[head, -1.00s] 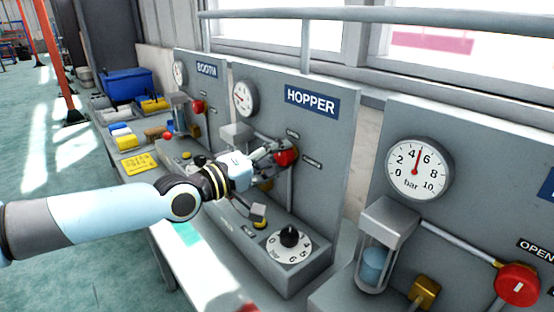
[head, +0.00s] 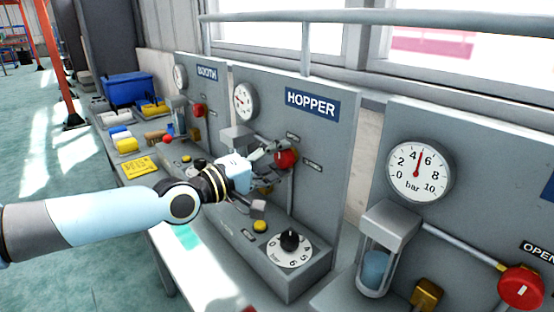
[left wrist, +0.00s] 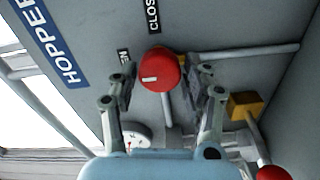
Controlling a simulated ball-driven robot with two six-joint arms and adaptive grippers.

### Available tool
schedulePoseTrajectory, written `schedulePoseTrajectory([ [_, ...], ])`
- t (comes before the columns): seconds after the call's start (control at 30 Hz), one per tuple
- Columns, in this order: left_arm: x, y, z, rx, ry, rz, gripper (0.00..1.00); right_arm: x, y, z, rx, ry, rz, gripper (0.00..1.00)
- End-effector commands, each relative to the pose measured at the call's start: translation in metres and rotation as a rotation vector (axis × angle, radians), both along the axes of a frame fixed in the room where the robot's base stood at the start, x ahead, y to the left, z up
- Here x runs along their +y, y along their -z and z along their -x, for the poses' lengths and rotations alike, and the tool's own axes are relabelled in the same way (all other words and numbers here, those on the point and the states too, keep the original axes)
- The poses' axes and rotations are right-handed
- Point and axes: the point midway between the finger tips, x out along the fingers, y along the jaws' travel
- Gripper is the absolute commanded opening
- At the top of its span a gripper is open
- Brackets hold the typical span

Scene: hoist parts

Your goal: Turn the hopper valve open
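The red hopper valve knob (head: 285,159) sits on the grey panel under the HOPPER sign (head: 312,103). In the left wrist view the knob (left wrist: 160,70) has a short white mark on the left part of its face. A CLOSED label (left wrist: 153,14) is above it, and a partly hidden label (left wrist: 123,66) is to its left. My left gripper (head: 270,166) is just in front of the knob. Its fingers (left wrist: 162,84) are spread wide on both sides of the knob, with gaps visible. My right gripper is not in view.
The hopper gauge (head: 245,102) is up left of the knob. A numbered dial (head: 290,248) and a yellow button (head: 260,226) are on the ledge below. The booth panel stands behind. A nearer panel at the right has a bar gauge (head: 420,171) and another red knob (head: 521,287).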

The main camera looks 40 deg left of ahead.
Motion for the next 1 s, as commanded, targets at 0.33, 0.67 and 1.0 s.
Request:
schedulePoseTrajectory([
  [0.33, 0.000, 0.000, 0.000, 0.000, 0.000, -0.002, 0.65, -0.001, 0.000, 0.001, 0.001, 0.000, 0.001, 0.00],
  [0.67, 0.003, 0.002, 0.045, 0.005, 0.004, -0.004, 0.65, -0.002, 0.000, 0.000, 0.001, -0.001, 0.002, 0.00],
  [1.0, 0.009, 0.001, 0.108, 0.003, 0.002, -0.003, 0.65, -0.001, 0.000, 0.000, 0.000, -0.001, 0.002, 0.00],
])
